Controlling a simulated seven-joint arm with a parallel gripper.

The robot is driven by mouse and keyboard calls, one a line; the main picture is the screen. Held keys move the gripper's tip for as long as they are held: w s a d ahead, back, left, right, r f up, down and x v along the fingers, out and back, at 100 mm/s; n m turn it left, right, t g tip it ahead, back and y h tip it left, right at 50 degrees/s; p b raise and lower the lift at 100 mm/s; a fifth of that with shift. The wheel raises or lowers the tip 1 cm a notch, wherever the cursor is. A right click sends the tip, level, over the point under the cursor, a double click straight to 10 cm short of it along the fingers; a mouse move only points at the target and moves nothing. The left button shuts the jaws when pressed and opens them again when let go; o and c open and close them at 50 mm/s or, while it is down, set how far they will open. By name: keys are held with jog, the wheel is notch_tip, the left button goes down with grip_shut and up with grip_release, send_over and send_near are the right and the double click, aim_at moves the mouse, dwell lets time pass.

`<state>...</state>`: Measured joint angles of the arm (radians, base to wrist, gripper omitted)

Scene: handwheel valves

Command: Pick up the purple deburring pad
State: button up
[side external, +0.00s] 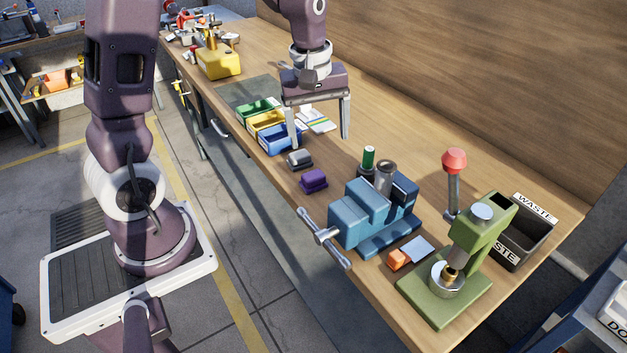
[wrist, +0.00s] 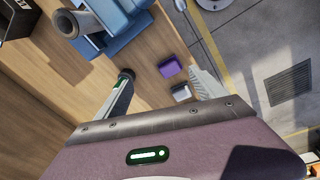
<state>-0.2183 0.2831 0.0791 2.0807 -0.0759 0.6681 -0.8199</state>
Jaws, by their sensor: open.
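The purple deburring pad (side external: 313,180) lies on the wooden bench, left of the blue vise and in front of a grey pad (side external: 299,159). In the wrist view the purple pad (wrist: 170,67) shows just beyond the fingertips, between their lines, nearer the right finger. The grey pad (wrist: 181,92) shows beside the right finger. My gripper (side external: 318,141) is open and empty above the bench, behind and to the right of the grey pad. Its two fingers are wide apart in the wrist view (wrist: 160,74).
The blue vise (side external: 370,215) with its handle stands right of the pad. A green cylinder (side external: 368,158) and a grey tube (side external: 384,176) stand behind it. Green, yellow and blue bins (side external: 279,138) lie left. A green press (side external: 455,260) and waste bin (side external: 524,240) are at right.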

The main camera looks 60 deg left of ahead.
aim_at(313, 175)
jog(key=a+f+n, duration=0.1)
jog(key=f, duration=0.1)
jog(key=w+a+f+n+g, duration=0.1)
jog(key=f, duration=0.2)
jog(key=w+a+f+n, duration=0.1)
jog(key=a+f, duration=0.1)
jog(key=f, duration=0.1)
jog(key=shift+w+f+n, duration=0.15)
jog(key=shift+f+n, duration=0.1)
jog(key=shift+n, duration=0.15)
jog(key=f, duration=0.4)
jog(key=s+f, duration=0.1)
jog(key=f, duration=0.2)
jog(key=shift+a, duration=0.1)
jog(key=shift+r, duration=0.1)
jog(key=c, duration=1.5)
